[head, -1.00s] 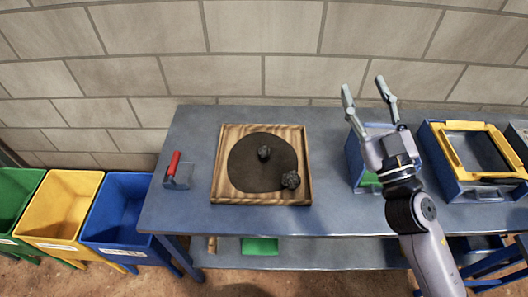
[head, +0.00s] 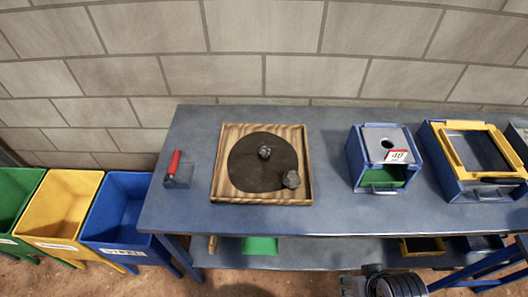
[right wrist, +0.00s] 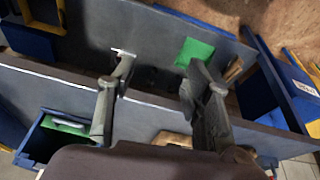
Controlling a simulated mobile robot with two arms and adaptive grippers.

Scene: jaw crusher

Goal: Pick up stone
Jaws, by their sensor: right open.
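Two dark grey stones sit in a shallow wooden tray (head: 216,170) on the blue-grey table. The smaller stone (head: 264,152) lies near the middle of the tray's dark round patch. The larger stone (head: 291,179) lies at the patch's lower right edge. My right gripper (head: 385,284) is low at the bottom edge of the head view, in front of the table and well away from the stones. In the right wrist view its fingers (right wrist: 158,65) are spread and empty. No stone can be made out there. My left gripper is not in view.
A blue box (head: 357,160) marked 40 and a yellow-framed blue machine (head: 454,163) stand to the right. Blue (head: 128,210), yellow (head: 60,210) and green bins stand at the left. A lower shelf holds a green object (head: 260,246).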

